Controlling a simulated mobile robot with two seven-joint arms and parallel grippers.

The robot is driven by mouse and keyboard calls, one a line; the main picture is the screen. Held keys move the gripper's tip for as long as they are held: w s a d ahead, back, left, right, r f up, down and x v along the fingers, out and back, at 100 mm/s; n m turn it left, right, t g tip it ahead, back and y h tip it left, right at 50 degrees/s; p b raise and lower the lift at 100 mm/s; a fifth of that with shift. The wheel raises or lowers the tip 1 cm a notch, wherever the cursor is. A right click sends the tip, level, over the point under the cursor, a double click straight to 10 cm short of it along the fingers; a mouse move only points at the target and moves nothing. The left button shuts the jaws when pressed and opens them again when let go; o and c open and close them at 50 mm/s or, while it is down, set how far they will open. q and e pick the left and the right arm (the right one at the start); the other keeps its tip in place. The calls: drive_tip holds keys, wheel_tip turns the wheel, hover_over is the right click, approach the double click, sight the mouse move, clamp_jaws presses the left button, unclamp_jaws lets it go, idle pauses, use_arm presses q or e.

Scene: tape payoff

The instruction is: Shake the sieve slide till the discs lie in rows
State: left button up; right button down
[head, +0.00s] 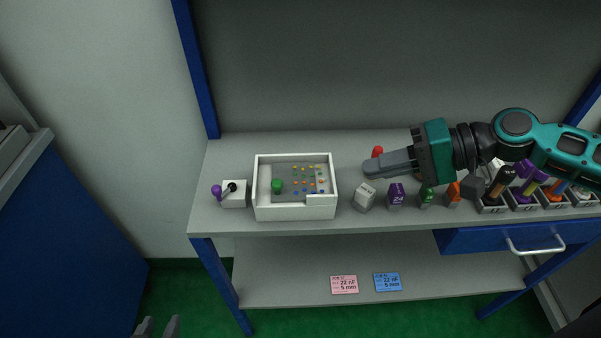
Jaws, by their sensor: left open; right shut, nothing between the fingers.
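A white open-topped box (295,212) stands on the bench, left of centre. Inside it lies a grey sieve slide (294,198) with a green knob (277,186) at its left. Small coloured discs (307,182) in yellow, orange, green and blue lie on the slide's right half, roughly in rows; they are too small to tell how each sits. My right gripper (370,169) is shut and empty, above the bench to the right of the box, apart from it. My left gripper (158,327) shows only its fingertips at the bottom edge, open, low in front of the bench.
A white block with a purple-knobbed lever (233,193) stands left of the box. A red knob (377,152) is behind my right gripper. Pink (344,285) and blue cards (387,282) lie on the lower shelf.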

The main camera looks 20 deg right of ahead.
sight(301, 195)
drive_tip(key=shift+a, duration=0.1)
drive_tip(key=x, duration=0.8)
drive_tip(key=r+x, duration=0.1)
drive_tip(key=x, duration=0.3)
drive_tip(key=shift+w+a+f, duration=0.15)
drive_tip(key=shift+a, duration=0.25)
drive_tip(key=shift+w+a+f, duration=0.2)
drive_tip(key=shift+w+a, duration=0.05)
drive_tip(key=shift+a, duration=0.2)
